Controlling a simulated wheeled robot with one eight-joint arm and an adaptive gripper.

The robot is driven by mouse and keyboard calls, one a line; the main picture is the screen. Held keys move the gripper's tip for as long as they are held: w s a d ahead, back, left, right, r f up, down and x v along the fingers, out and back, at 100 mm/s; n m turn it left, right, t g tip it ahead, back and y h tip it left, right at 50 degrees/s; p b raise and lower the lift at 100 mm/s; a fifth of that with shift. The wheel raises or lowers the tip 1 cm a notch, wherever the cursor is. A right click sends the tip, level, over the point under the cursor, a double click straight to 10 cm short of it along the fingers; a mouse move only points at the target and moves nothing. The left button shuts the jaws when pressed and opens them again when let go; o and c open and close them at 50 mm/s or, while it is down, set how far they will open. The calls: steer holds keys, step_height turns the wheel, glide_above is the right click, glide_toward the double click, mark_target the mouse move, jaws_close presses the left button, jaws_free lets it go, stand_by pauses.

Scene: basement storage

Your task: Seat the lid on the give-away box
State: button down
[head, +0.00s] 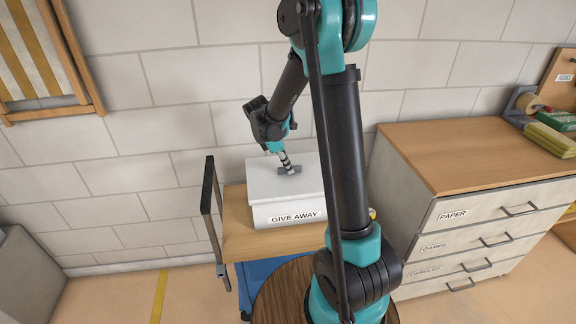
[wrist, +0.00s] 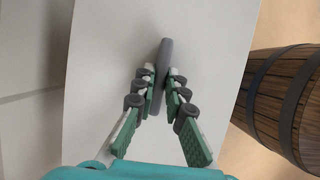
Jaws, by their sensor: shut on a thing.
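The white give-away box (head: 288,215), labelled "GIVE AWAY" on its front, stands on a wooden-topped cart. Its white lid (head: 262,183) is on top of the box; whether it is fully down all round I cannot tell. The lid fills much of the wrist view (wrist: 110,70). A grey bar handle (head: 290,170) stands up from the lid's middle. My gripper (wrist: 158,88) is shut on this handle, with a finger on each side of it. In the head view my gripper (head: 287,164) reaches down to the lid from above. My arm hides the box's right part.
The cart top (head: 238,220) has bare wood left of the box, with a dark upright handle (head: 208,190) at its left end. A wooden barrel (wrist: 290,100) stands close by. A drawer cabinet (head: 470,215) is at right, and a block wall is behind.

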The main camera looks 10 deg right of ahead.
steer(key=shift+f, duration=0.35)
stand_by(0.7)
steer(key=c, duration=1.5)
jaws_free()
steer(key=shift+r, duration=3.55)
